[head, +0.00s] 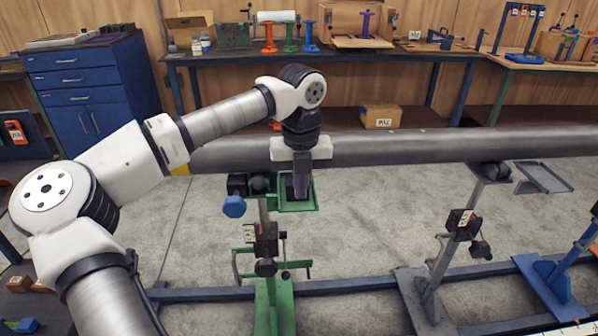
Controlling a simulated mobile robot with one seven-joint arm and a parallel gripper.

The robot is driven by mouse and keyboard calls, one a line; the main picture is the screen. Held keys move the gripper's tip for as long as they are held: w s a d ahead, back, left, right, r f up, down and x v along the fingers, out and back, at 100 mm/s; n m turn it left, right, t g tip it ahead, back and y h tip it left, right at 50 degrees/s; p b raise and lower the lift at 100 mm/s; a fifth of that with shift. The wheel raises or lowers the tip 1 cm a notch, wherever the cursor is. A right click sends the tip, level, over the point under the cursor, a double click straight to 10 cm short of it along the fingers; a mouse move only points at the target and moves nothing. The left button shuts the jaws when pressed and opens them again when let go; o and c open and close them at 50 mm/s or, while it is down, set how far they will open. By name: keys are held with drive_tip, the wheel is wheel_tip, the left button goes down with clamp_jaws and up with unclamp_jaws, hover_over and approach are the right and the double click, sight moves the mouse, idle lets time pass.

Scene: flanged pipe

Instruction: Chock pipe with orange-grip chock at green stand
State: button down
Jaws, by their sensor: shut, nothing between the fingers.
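The grey pipe (400,147) lies across the stands. The green stand (274,302) is below it at the centre, with a small green tray (314,193) on its upper part. My gripper (301,196) points down in front of the pipe, shut and empty, its fingertips at the tray. A dark block beside the fingers is partly hidden by them; I cannot tell whether it is a chock. A black piece with a blue knob (234,206) sits left of the tray. I cannot make out an orange-grip chock.
A grey stand (431,285) and a blue stand (552,283) are to the right; the grey one has an empty side tray (544,177). A workbench (350,55) with small coloured stands is behind the pipe. A box (381,117) is under it.

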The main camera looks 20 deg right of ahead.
sight(299, 206)
wheel_tip(299, 206, down, 6)
drive_tip(key=shift+r+p, duration=0.15)
drive_tip(key=shift+p, duration=0.4)
drive_tip(key=w, duration=0.1)
drive_tip(key=w+d+p, duration=0.1)
drive_tip(key=w, duration=0.1)
drive_tip(key=shift+r, duration=0.15)
drive_tip(key=shift+w+p, duration=0.3)
drive_tip(key=shift+w, duration=0.1)
drive_tip(key=shift+d, duration=0.1)
drive_tip(key=w, duration=0.2)
drive_tip(key=w+d+b, duration=0.1)
drive_tip(key=w, duration=0.1)
drive_tip(key=shift+f, duration=0.2)
drive_tip(key=shift+s+r, duration=0.15)
